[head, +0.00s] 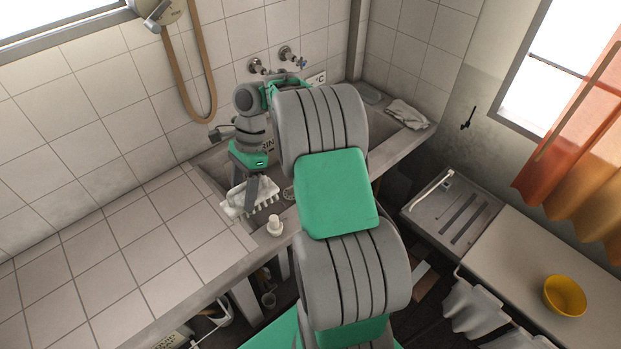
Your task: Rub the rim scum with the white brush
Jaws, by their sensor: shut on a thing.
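My gripper (253,188) is shut on the white brush (236,201), whose bristles show along its lower right side. The brush is at the near left edge of the concrete washtub (210,160), close to where the tiled counter ends. I cannot tell whether the bristles touch the rim. The rim scum cannot be made out; the brush and my arm cover part of the rim. My arm hides much of the basin.
A small white bottle (275,226) stands on the front ledge, close to the brush. A cloth (407,114) lies on the tub's far right corner. Taps (290,56) are on the wall behind. The tiled counter (120,250) at left is clear. A yellow bowl (565,296) sits at right.

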